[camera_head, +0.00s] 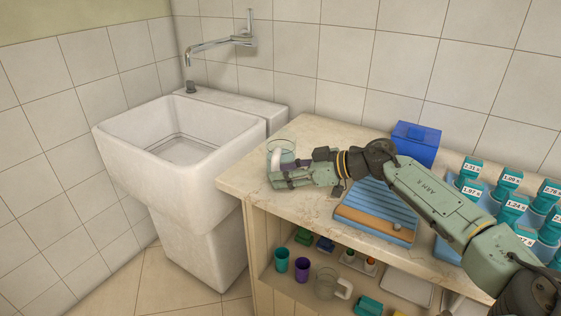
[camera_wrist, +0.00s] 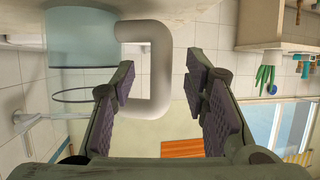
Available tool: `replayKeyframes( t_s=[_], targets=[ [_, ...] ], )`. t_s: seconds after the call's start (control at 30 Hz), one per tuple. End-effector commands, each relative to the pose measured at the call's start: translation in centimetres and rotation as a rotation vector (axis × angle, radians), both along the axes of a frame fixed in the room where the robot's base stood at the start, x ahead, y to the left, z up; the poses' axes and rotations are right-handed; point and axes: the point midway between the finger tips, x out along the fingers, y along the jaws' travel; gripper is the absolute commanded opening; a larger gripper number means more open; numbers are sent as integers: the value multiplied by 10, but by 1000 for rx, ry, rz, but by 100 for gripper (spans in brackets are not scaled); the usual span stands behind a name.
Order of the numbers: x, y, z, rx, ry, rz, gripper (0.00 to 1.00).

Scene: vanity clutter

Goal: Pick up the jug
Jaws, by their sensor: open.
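A clear glass jug (camera_head: 281,151) with a white handle stands on the left end of the countertop, partly hidden by my gripper (camera_head: 288,172). In the wrist view, the jug's bluish glass body (camera_wrist: 80,50) is at the upper left. Its thick white handle (camera_wrist: 160,75) shows between the two open fingers of my gripper (camera_wrist: 160,66). The fingers are apart with gaps on both sides of the handle, and nothing is held. I cannot tell how deep the handle sits between the pads. A second clear jug with a white handle (camera_head: 327,285) stands on the shelf below.
A blue box (camera_head: 415,143) stands against the tiled wall. A blue ridged tray with a wooden strip (camera_head: 376,214) lies under my arm. Several teal labelled containers (camera_head: 513,208) crowd the right. A white sink (camera_head: 180,150) stands left, past the counter (camera_head: 243,188).

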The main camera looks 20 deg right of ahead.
Motion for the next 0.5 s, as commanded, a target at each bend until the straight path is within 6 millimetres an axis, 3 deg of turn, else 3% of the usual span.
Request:
replayKeyframes(
  t_s=[0.3,0.5],
  targets=[
    [5,6,-4,0,0,-1,41],
    [5,6,-4,0,0,-1,29]
  ],
)
